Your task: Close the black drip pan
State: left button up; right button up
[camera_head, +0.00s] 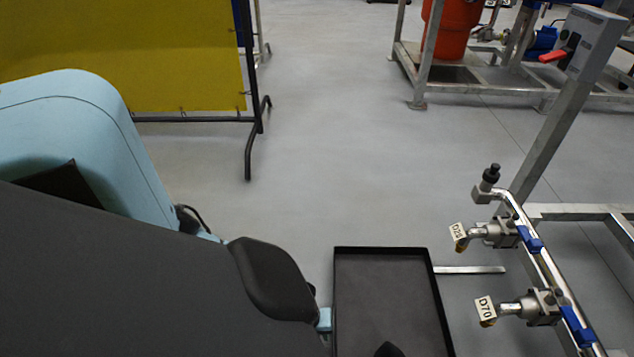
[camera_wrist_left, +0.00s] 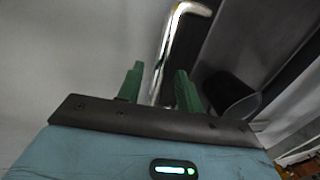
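The black drip pan (camera_head: 390,288) is a shallow, empty rectangular tray with a raised rim, low at the bottom centre of the head view. It sticks out to the left of the metal frame, and its near end is cut off by the picture edge. My left gripper (camera_wrist_left: 160,87) shows in the left wrist view with its two green fingers apart. A shiny metal bar (camera_wrist_left: 172,50) appears between and beyond the fingers; contact cannot be told. A dark surface fills the right of that view; I cannot tell whether it is the pan. My right gripper is not in view.
A metal rail (camera_head: 470,269) runs right from the pan. Sampling valves with blue handles (camera_head: 528,238) and tags stand on a pipe at right. A yellow screen (camera_head: 120,60) stands upper left, and another skid with an orange vessel (camera_head: 450,28) upper right. The middle floor is clear.

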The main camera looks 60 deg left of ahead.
pick_arm(q)
jog(key=shift+f, duration=0.1)
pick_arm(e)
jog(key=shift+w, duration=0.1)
pick_arm(q)
jog(key=c, duration=0.6)
grip_shut()
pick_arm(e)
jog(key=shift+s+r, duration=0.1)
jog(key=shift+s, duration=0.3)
